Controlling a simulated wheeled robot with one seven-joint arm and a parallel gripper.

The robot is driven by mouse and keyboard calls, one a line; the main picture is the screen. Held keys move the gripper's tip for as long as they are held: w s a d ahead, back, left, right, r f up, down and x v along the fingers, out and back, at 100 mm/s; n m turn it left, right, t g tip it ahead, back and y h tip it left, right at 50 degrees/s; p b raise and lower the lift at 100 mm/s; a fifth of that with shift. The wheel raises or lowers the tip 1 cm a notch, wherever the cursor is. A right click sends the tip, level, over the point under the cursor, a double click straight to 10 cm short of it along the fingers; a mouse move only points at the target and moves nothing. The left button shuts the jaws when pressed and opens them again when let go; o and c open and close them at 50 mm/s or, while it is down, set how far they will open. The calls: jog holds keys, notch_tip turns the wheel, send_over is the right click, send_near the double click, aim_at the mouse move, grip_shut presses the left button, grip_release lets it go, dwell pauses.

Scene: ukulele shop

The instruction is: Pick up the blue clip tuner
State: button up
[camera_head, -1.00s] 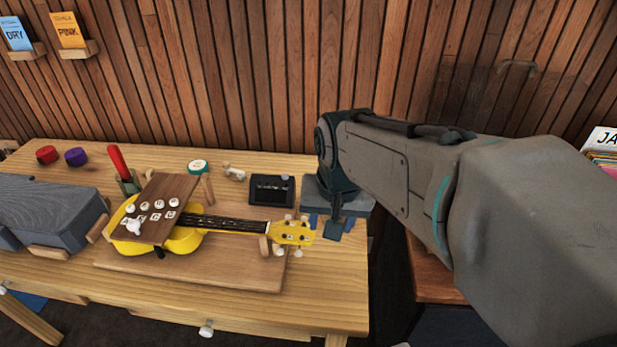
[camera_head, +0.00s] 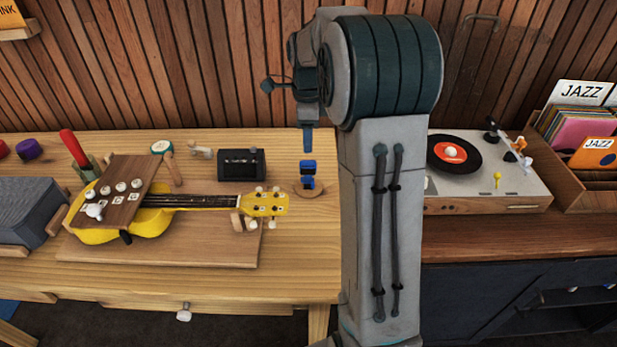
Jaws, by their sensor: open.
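The blue clip tuner (camera_head: 307,174) stands on a small round wooden dish (camera_head: 303,192) on the workbench, right of the ukulele's headstock. My gripper (camera_head: 288,112) is above and behind the tuner in the picture, with one dark finger out to the left and one blue-grey finger hanging down. The lower finger ends a little above the tuner, and a gap shows between them. The jaws are open and hold nothing. My arm hides part of the gripper and the bench's right end.
A yellow ukulele (camera_head: 160,215) lies on a wooden board beside the dish. A black box (camera_head: 242,165) stands behind it. A record player (camera_head: 480,180) and record crate (camera_head: 590,190) are to the right. Bare bench (camera_head: 290,275) is in front.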

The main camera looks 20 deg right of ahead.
aim_at(308, 174)
notch_tip(308, 174, down, 13)
jog(key=shift+d+f, duration=0.1)
grip_shut()
dwell(0.5)
